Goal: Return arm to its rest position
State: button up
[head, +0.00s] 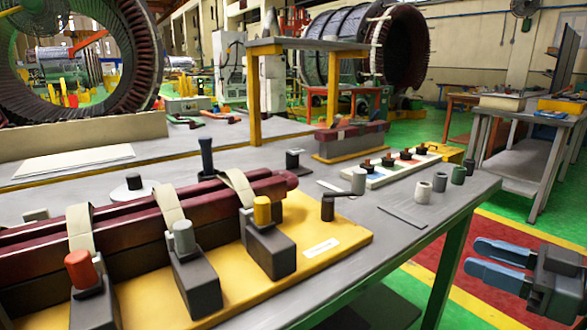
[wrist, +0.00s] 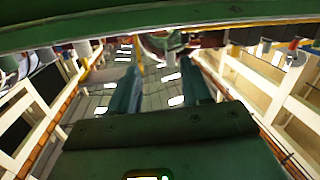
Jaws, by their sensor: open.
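My gripper (head: 475,257) is at the lower right of the head view, off the right end of the workbench (head: 455,196). Its two blue fingers point left and are apart, with nothing between them. Below it is the red and green floor. In the wrist view my gripper (wrist: 160,74) also shows its two fingers spread and empty. The rest of my arm is outside the head view.
The bench carries a yellow base (head: 345,240) with dark red bars, straps and clamps with red, grey and yellow knobs. Several small cylinders, including a green one (head: 458,175), stand near its right end. Another table (head: 510,105) stands behind right. Floor around my gripper looks clear.

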jog(key=s+a+f+m+h, duration=0.1)
jog(key=s+f+m+h, duration=0.5)
jog(key=f, duration=0.4)
jog(key=s+a+f+m+h, duration=0.2)
jog(key=s+f+m+h, duration=0.1)
jog(key=s+f, duration=0.55)
jog(key=s+f+m+h, duration=0.1)
jog(key=s+f+h, duration=0.1)
jog(key=s+f, duration=0.35)
jog(key=s+a+r+t+h, duration=0.1)
jog(key=s+a+r, duration=0.1)
jog(key=s+r, duration=0.6)
jog(key=s+a+r+t, duration=0.2)
jog(key=s+a+r, duration=0.1)
jog(key=s, duration=0.8)
notch_tip(320, 180, up, 14)
jog(key=p, duration=1.3)
jog(key=shift+s, duration=0.2)
